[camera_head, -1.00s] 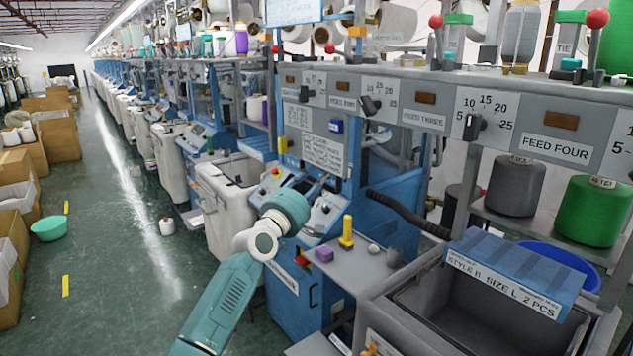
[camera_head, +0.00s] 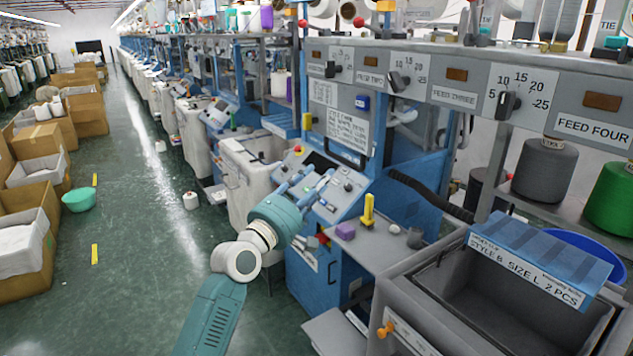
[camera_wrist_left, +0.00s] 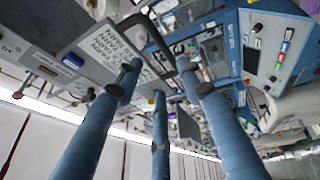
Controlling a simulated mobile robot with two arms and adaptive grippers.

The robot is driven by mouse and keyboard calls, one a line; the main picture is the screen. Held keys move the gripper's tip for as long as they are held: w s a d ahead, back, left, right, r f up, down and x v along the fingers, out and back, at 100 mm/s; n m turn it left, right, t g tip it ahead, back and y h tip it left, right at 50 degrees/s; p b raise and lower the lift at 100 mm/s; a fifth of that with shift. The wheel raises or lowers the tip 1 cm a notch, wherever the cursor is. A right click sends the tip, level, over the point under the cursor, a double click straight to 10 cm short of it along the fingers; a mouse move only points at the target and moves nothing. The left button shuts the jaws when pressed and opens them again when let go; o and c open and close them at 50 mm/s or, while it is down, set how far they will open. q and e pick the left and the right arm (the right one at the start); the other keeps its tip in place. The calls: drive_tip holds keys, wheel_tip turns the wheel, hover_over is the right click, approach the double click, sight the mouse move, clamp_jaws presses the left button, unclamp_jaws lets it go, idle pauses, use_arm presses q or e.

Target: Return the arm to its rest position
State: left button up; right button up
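My left arm comes in from the bottom of the head view, and its gripper (camera_head: 308,184) is held up in front of the blue knitting machine's control panel (camera_head: 345,188). The fingers are spread and nothing is between them. In the left wrist view the blue fingers of the left gripper (camera_wrist_left: 160,82) stand apart and empty, with machine panels beyond. I cannot tell from the head view how far the fingertips are from the panel. My right gripper is not in view.
A grey shelf with a yellow peg (camera_head: 368,211) and a purple block (camera_head: 345,231) lies right of the arm. A grey bin (camera_head: 400,288) carries a blue-striped label card (camera_head: 540,258).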

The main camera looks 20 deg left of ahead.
use_arm(q)
wheel_tip(320, 180, down, 31)
drive_tip(key=s+a+m+g+y+b, duration=0.1)
drive_tip(key=s+m+g+y+b, duration=0.15)
drive_tip(key=g, duration=0.25)
drive_tip(key=s+f+m+g, duration=0.1)
drive_tip(key=s+f, duration=0.2)
drive_tip(key=f, duration=0.5)
drive_tip(key=s+f+m+g+y, duration=0.1)
drive_tip(key=s+f+m+g, duration=0.1)
drive_tip(key=s+f, duration=0.35)
drive_tip(key=s+f+m+g, duration=0.1)
drive_tip(key=f, duration=0.8)
drive_tip(key=s+f+m+g+y+b, duration=0.15)
drive_tip(key=s+f+m+g, duration=0.4)
drive_tip(key=s+f, duration=1.75)
drive_tip(key=s+f+m+g+b, duration=0.1)
drive_tip(key=s+f+m+g, duration=0.1)
drive_tip(key=s, duration=1.3)
drive_tip(key=s+f+m+g+b, duration=0.1)
drive_tip(key=s+f+m, duration=0.3)
drive_tip(key=s, duration=1.1)
wheel_tip(320, 180, down, 4)
drive_tip(key=shift+s+d+r+g, duration=0.2)
drive_tip(key=shift+s+d+g, duration=0.1)
drive_tip(key=shift+g, duration=0.25)
drive_tip(key=shift+w, duration=0.1)
